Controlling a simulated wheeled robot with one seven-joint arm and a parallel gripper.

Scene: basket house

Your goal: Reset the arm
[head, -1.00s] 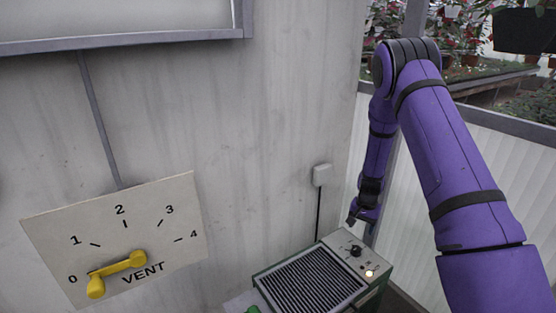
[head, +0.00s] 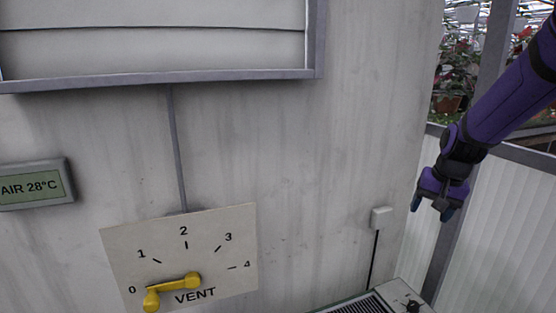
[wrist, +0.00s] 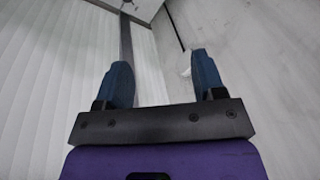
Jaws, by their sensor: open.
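My gripper (head: 435,210) hangs at the right side of the head view, pointing down, at the end of my purple arm. It is in front of the corner where the grey wall meets the white ribbed panel. In the wrist view my gripper (wrist: 162,78) shows two blue fingers well apart with nothing between them. It touches nothing that I can see.
The VENT plate (head: 225,240) on the wall has a yellow lever (head: 175,287) pointing near 0. A heater (head: 370,304) with a dark grille stands low at the bottom right. A white wall socket (head: 381,217) and an AIR 28°C display (head: 35,185) are on the wall.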

